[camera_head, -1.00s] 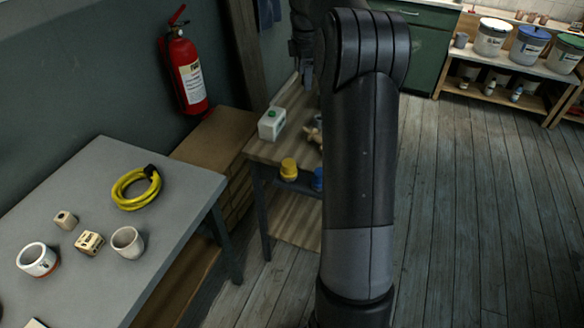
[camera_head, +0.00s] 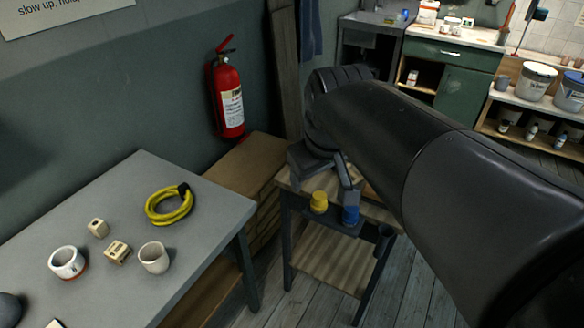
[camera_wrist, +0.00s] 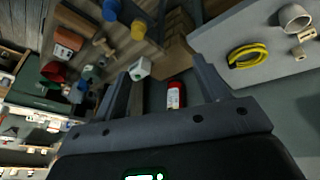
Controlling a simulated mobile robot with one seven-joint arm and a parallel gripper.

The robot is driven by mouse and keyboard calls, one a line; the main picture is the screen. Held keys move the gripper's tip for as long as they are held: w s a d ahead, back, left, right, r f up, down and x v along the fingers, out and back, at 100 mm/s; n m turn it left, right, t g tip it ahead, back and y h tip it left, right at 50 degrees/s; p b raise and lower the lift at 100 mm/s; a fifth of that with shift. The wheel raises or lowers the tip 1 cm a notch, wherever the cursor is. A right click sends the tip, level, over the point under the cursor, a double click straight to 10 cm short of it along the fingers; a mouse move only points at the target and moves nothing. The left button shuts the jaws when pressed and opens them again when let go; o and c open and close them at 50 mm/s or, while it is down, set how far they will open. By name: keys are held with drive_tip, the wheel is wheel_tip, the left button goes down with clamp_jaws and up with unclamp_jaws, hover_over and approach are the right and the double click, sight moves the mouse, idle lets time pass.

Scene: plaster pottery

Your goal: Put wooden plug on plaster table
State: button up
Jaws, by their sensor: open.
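My gripper (camera_head: 343,178) is open over the small wooden-topped cart in the head view, and its two fingers frame an empty gap in the wrist view (camera_wrist: 163,88). A small pale wooden piece with a dark hole (camera_head: 98,228) stands on the grey table (camera_head: 205,200); a stamped wooden block (camera_head: 117,251) lies beside it. A brown wooden object (camera_wrist: 104,46) shows on the cart in the wrist view. I cannot tell for sure which of these is the wooden plug. My arm and gripper hide much of the cart top in the head view.
The grey table also holds a yellow hose coil (camera_head: 168,205), a pale cup (camera_head: 154,257) and a white-and-red cup (camera_head: 67,262). Yellow (camera_head: 318,202) and blue (camera_head: 350,215) containers sit at the cart's near side. A fire extinguisher (camera_head: 228,95) hangs on the wall.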

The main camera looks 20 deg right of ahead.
drive_tip(key=s+a+f+m+t, duration=0.1)
drive_tip(key=s+a+f+m, duration=0.1)
drive_tip(key=s, duration=0.5)
wheel_tip(320, 180, down, 2)
drive_tip(key=shift+s+f+m+y, duration=0.2)
drive_tip(key=shift+f+m+y, duration=0.1)
drive_tip(key=shift+m, duration=0.2)
drive_tip(key=shift+r, duration=0.1)
